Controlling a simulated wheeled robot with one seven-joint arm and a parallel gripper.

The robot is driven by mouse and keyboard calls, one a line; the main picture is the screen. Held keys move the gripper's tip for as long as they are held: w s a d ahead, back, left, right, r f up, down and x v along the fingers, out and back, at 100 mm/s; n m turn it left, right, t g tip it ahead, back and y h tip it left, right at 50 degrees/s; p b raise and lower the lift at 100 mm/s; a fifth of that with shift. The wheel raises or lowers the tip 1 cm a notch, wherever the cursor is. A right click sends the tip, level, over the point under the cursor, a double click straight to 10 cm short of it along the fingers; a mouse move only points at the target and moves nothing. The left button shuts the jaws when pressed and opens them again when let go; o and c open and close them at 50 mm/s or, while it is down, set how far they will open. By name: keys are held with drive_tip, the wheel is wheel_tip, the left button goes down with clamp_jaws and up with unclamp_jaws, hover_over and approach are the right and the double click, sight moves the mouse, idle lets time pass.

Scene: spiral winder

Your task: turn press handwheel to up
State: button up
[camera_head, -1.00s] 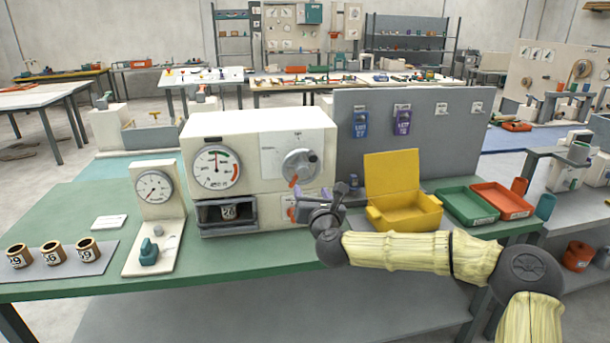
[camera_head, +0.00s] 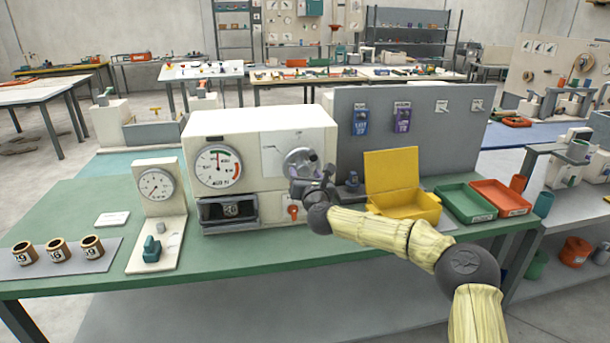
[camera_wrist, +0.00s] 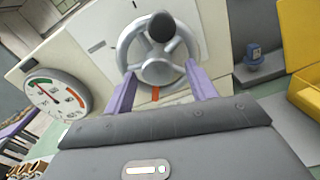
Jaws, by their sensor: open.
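The press (camera_head: 222,133) is a cream box on the green bench. Its grey handwheel (camera_wrist: 158,62) shows spokes and a dark round knob (camera_wrist: 160,27) at the top of the rim in the wrist view. In the head view the handwheel (camera_head: 299,161) is partly covered by my gripper (camera_head: 312,184). In the wrist view my gripper (camera_wrist: 160,88) is open, its two purple fingers on either side of the wheel's lower part. I cannot tell whether they touch it. An orange mark (camera_wrist: 156,93) shows below the hub. The press gauge (camera_head: 218,166) has a green and red scale.
A yellow open box (camera_head: 403,205) stands to the right, beside a green tray (camera_head: 464,203). A grey panel with hanging tags (camera_head: 430,135) rises behind. A small gauge stand (camera_head: 158,205) is at left.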

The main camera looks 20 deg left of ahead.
drive_tip(key=shift+s, duration=0.1)
drive_tip(key=shift+a, duration=0.15)
drive_tip(key=c, duration=1)
